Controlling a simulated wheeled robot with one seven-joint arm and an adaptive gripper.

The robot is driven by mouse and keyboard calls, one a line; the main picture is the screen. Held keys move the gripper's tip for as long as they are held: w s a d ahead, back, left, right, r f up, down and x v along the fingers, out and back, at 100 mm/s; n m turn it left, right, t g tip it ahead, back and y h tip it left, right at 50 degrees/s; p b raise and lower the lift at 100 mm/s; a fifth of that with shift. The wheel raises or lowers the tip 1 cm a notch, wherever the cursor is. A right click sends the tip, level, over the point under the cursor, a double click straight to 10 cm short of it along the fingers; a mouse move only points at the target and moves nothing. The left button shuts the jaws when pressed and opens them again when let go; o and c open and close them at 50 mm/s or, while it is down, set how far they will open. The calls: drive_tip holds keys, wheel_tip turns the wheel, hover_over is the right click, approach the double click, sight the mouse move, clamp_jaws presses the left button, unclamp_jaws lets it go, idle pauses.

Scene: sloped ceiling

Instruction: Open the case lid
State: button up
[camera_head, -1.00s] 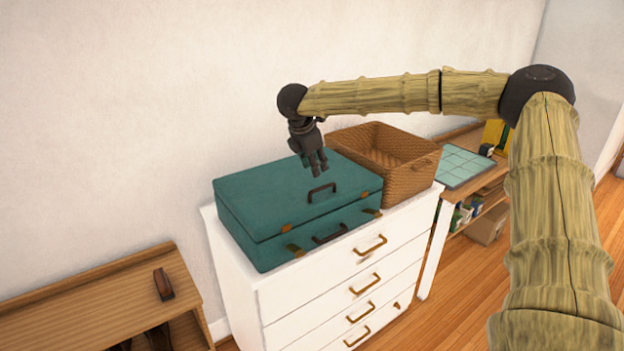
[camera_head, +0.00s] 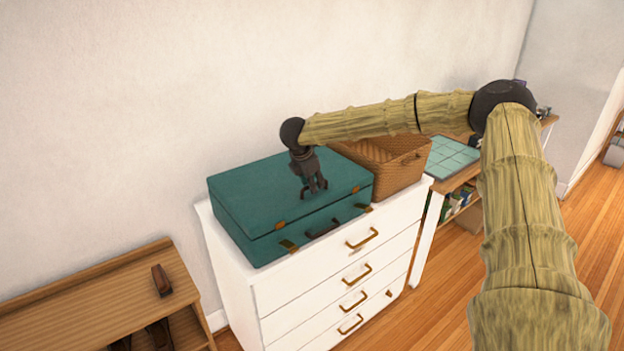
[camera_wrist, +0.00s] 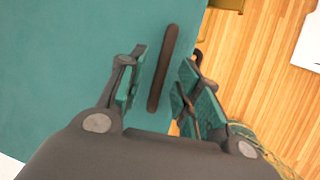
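The teal case (camera_head: 250,195) lies closed on the white dresser, with brass latches on its front. In the wrist view its teal lid (camera_wrist: 60,70) fills the left side. A dark handle (camera_wrist: 163,68) on the lid lies between the two fingers of my gripper (camera_wrist: 160,85), with a gap showing on each side. In the head view my gripper (camera_head: 315,192) points down at the lid near its front edge and hides most of this handle. A second dark handle (camera_head: 323,228) is on the case's front face.
A wicker basket (camera_head: 400,175) stands right of the case on the dresser (camera_head: 330,290). A low wooden shelf unit (camera_head: 90,300) stands at left. A desk with a pale green mat (camera_head: 452,160) is at right. Wooden floor is clear in front.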

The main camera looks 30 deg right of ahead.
drive_tip(key=shift+d+f, duration=0.1)
drive_tip(key=shift+d, duration=0.05)
drive_tip(key=shift+c, duration=0.4)
clamp_jaws()
